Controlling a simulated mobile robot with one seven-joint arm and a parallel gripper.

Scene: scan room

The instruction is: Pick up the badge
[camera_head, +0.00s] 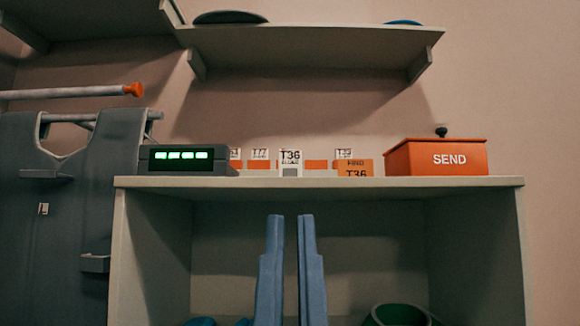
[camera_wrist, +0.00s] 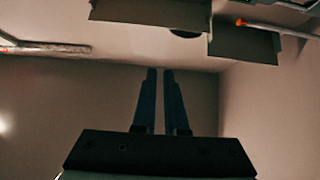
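A white badge marked T36 (camera_head: 290,160) stands in the middle of a row on top of the cabinet in the head view. Similar tags marked T77 (camera_head: 259,154) and others stand beside it, partly behind other things. An orange card reading FIND T36 (camera_head: 355,168) stands to its right. My gripper (camera_head: 290,216) points up in front of the cabinet, below the badge and apart from it. Its two blue fingers have a narrow gap between them, with nothing in it. The wrist view also shows my gripper (camera_wrist: 160,70) empty; no badge is visible there.
The cabinet top (camera_head: 450,181) also holds a dark display box (camera_head: 187,160) at left and an orange SEND box (camera_head: 436,158) at right. A wall shelf (camera_head: 310,40) hangs above. Grey garments (camera_head: 45,220) hang at left. A green-lined bin (camera_head: 398,314) sits inside the cabinet.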

